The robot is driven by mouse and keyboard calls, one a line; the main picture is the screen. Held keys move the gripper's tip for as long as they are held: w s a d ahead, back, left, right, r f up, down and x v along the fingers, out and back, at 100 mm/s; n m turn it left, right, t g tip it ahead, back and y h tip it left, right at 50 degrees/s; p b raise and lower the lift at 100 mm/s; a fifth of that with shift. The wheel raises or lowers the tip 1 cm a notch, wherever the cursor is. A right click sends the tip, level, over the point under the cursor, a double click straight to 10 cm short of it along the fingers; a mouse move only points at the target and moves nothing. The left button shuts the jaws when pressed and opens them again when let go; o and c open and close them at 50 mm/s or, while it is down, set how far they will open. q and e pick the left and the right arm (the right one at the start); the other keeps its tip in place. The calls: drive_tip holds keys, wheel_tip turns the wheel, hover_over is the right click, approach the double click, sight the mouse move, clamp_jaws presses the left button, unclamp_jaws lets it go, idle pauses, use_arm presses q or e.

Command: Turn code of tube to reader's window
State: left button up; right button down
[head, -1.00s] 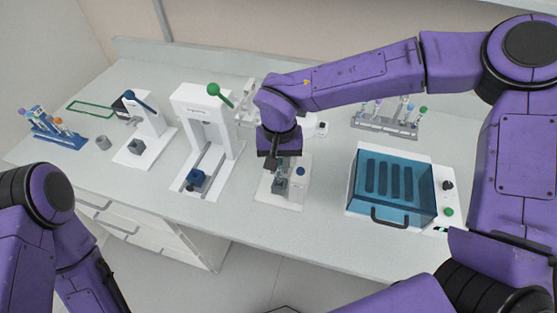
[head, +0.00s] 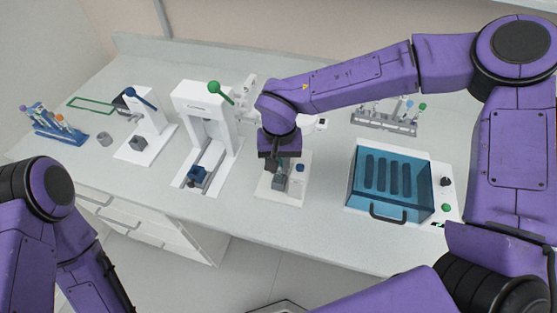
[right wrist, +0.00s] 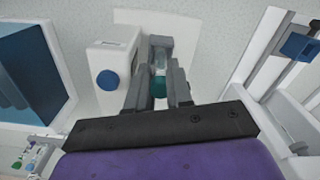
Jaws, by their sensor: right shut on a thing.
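My right gripper (head: 281,167) is over the small white reader (head: 270,186) in the head view. In the right wrist view its two grey fingers (right wrist: 159,78) are shut on a clear tube (right wrist: 159,63) with a green cap (right wrist: 159,86). The tube stands between the fingers, beside the reader's white housing (right wrist: 105,62) with its round blue button (right wrist: 107,80). The grey holder block (head: 281,184) shows below the gripper in the head view. I cannot make out the tube's code or the reader's window. My left arm is at lower left; its gripper is out of frame.
A white press-like device (head: 205,105) with a green-knobbed lever stands left of the reader. A blue-lidded box (head: 388,184) stands to the right. A tube rack (head: 385,122) is behind it. Bare table lies between the reader and the box.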

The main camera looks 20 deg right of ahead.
drive_tip(key=shift+f, duration=0.2)
drive_tip(key=shift+f, duration=0.35)
idle(0.4)
drive_tip(key=c, duration=1)
unclamp_jaws()
drive_tip(key=shift+o, duration=0.3)
drive_tip(key=shift+w+a+f, duration=0.1)
drive_tip(key=shift+a, duration=0.1)
drive_tip(key=shift+d, duration=0.15)
